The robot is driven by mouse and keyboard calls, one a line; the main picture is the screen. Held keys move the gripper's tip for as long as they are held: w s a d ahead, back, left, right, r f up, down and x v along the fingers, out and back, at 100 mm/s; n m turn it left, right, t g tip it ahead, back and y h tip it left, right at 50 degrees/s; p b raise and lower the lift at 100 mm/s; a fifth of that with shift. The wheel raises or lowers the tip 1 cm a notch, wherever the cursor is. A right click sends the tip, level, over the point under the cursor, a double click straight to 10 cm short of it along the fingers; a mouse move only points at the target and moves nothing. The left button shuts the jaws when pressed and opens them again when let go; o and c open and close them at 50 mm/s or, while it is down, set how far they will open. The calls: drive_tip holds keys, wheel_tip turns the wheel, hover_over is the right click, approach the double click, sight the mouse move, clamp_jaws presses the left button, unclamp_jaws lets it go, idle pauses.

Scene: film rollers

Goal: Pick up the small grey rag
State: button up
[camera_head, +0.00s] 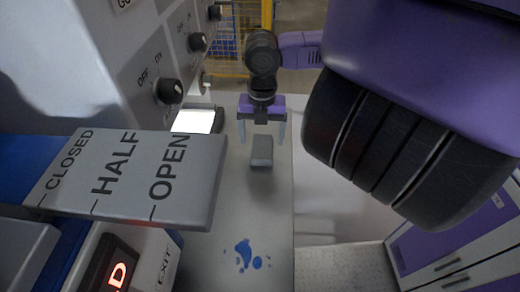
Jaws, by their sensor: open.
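The small grey rag (262,152) appears as a small grey block-like piece lying on the narrow light-grey counter. My gripper (262,130) is at the far end of the counter, pointing down. Its two pale fingers are spread apart, one to the left and one to the right of the rag's far end in the picture. I cannot tell whether the fingertips are at the rag's height or above it. Nothing shows held between them.
A blue stain (245,254) marks the near part of the counter. A grey plate lettered CLOSED, HALF, OPEN (140,178) juts out at left, below a panel with black knobs (169,92). Purple-fronted drawers (465,245) stand at lower right. The counter between stain and rag is clear.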

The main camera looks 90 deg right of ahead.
sight(263, 146)
drive_tip(key=f, duration=0.4)
drive_tip(key=shift+s+d+f, duration=0.15)
drive_tip(key=shift+s+f, duration=0.05)
drive_tip(key=shift+f, duration=0.2)
drive_tip(key=c, duration=1.5)
drive_tip(key=shift+o, duration=0.2)
drive_tip(key=shift+r, duration=0.15)
wheel_tip(263, 146, up, 20)
drive_tip(key=p, duration=0.1)
